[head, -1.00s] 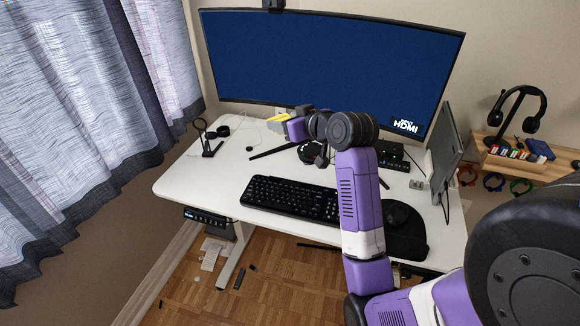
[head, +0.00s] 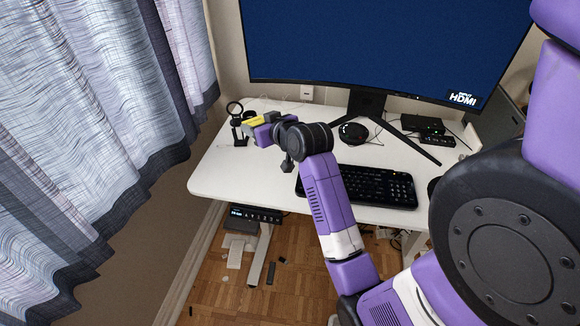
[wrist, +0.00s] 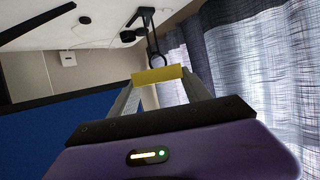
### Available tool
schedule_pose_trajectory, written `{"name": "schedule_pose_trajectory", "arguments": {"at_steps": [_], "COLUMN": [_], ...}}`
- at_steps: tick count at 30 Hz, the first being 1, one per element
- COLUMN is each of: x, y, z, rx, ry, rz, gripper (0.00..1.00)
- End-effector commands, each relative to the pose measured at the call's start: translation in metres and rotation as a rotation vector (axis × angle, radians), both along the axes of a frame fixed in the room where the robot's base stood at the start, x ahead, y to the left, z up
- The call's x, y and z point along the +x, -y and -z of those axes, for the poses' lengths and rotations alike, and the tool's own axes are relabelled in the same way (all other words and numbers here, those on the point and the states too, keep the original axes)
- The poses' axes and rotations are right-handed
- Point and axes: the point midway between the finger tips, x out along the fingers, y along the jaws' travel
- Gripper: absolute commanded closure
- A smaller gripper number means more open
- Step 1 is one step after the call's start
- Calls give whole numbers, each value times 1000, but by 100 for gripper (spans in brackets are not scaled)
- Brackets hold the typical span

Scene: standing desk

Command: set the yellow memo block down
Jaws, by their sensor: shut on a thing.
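The yellow memo block (head: 254,122) is between the fingers of my gripper (head: 251,127), above the left part of the white desk (head: 226,172) in the head view. In the wrist view the yellow memo block (wrist: 158,75) spans the gap between the two fingertips of my gripper (wrist: 157,80), which is shut on it. The head view does not clearly show how high the block is above the desk.
A dark stand with a ring (head: 237,112) is close by on the left. The keyboard (head: 366,186) lies to the right, with a round black device (head: 353,133) behind it. The large monitor (head: 380,45) stands at the back. A curtain (head: 85,150) hangs at the left.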

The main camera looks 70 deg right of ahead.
Motion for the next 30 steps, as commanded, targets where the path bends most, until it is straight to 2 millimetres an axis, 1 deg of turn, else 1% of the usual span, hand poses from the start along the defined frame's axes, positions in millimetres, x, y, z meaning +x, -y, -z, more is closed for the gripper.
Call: {"name": "schedule_pose_trajectory", "arguments": {"at_steps": [15, 19, 26, 30], "x": [-1, -1, 0, 0], "y": [-1, -1, -1, 0], "z": [121, 141, 159, 180], "rx": [5, 3, 3, 2], "ry": [-4, -2, -3, -2], "rz": [0, 0, -2, -1], "gripper": [84, 84, 84, 84]}}
